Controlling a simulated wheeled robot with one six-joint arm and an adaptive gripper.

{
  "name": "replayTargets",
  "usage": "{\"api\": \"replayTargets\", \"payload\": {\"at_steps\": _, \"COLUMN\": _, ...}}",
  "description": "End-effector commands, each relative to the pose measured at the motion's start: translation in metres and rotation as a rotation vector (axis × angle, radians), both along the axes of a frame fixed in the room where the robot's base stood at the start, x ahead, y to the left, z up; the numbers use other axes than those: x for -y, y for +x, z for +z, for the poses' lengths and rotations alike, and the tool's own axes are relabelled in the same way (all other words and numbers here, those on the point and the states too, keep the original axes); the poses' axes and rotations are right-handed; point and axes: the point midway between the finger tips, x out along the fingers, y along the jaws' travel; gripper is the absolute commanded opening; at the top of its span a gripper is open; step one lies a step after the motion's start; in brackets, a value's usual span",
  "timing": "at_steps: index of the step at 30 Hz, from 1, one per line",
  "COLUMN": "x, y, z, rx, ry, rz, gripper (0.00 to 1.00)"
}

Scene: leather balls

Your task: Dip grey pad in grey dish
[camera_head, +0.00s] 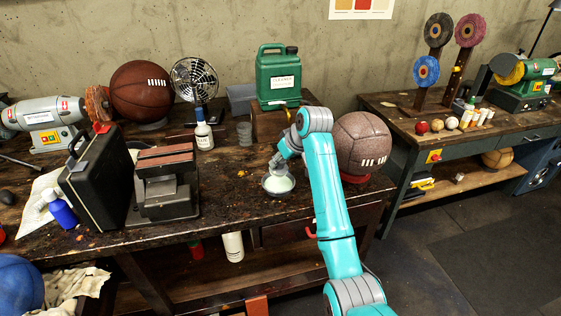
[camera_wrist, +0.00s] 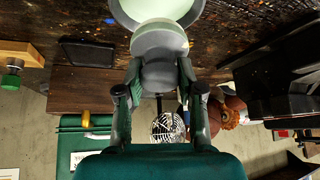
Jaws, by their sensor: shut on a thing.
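The grey dish (camera_head: 278,191) holds a pale green substance and stands on the dark workbench, in front of the green jug. In the wrist view the dish (camera_wrist: 119,17) is at the top edge, partly cut off. My gripper (camera_wrist: 160,82) is shut on the grey pad (camera_wrist: 159,46), a rounded grey piece whose wide end points toward the dish. In the head view my gripper (camera_head: 282,164) is just above and at the back of the dish; the pad there is mostly hidden. I cannot tell whether the pad touches the green substance.
A brown ball (camera_head: 361,143) on a red stand is close to the right of my arm. A green jug (camera_head: 277,77) and a white bottle (camera_head: 203,134) stand behind. A black case (camera_head: 97,178) and a grey press-like block (camera_head: 165,184) are to the left.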

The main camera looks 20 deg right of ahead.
Motion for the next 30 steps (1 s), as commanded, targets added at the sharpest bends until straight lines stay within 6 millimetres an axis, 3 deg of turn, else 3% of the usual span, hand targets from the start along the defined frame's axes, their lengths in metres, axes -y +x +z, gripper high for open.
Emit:
{"api": "replayTargets", "payload": {"at_steps": 11, "x": 0.000, "y": 0.000, "z": 0.001, "rx": 0.000, "ry": 0.000, "rz": 0.000, "gripper": 0.09}}
{"api": "replayTargets", "payload": {"at_steps": 25, "x": 0.000, "y": 0.000, "z": 0.036, "rx": 0.001, "ry": 0.000, "rz": 0.000, "gripper": 0.09}}
{"api": "replayTargets", "payload": {"at_steps": 30, "x": 0.000, "y": 0.000, "z": 0.040, "rx": 0.000, "ry": 0.001, "rz": -0.001, "gripper": 0.09}}
